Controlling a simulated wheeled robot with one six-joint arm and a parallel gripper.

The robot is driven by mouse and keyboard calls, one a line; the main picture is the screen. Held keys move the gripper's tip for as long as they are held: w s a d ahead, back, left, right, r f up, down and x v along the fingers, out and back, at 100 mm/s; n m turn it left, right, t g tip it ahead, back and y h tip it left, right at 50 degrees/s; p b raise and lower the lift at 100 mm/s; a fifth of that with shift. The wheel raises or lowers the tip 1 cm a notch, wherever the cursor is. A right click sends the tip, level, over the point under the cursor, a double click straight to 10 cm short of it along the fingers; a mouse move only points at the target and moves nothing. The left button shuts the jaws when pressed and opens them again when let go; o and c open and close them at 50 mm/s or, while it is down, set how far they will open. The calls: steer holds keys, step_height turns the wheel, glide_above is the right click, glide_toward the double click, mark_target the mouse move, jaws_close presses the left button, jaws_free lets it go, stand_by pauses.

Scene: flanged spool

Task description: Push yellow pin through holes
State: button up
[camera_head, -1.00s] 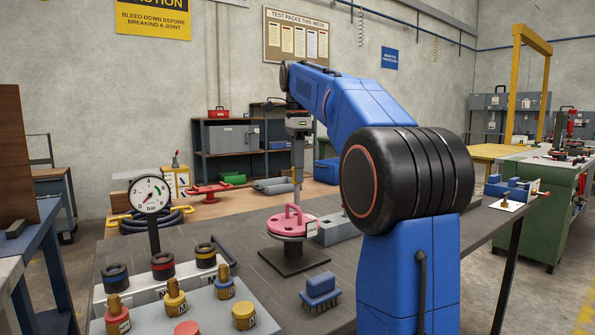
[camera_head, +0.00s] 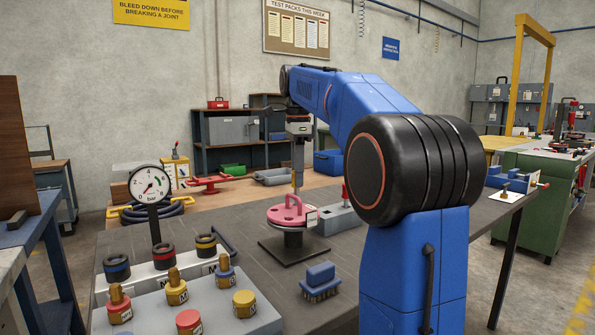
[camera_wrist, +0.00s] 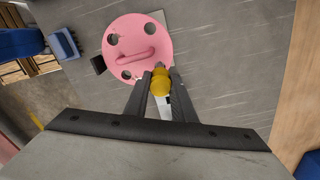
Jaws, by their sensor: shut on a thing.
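My gripper (camera_wrist: 160,92) is shut on the yellow pin (camera_wrist: 161,82) above the bench. The pin's grey tip lies over the lower right rim of the pink flange (camera_wrist: 127,33) in the wrist view. Whether the tip is in a hole or just above one cannot be told. Other dark holes and a raised pink handle show on the flange. In the head view, my gripper (camera_head: 298,165) points down at the pink flange (camera_head: 291,213), which sits on a black stand with a square base.
A grey block (camera_head: 340,219) stands right of the flange, with a red-handled thing by it. A blue brush (camera_head: 320,282) lies in front. A pressure gauge (camera_head: 150,184) and a tray of knobs and rings (camera_head: 200,315) stand at front left. Bench between tray and stand is mostly clear.

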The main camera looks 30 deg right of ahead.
steer(key=shift+f, duration=0.5)
steer(key=o, duration=1.1)
steer(key=shift+o, duration=0.2)
step_height(320, 180, up, 12)
steer(key=shift+f, duration=0.1)
steer(key=shift+s, duration=0.1)
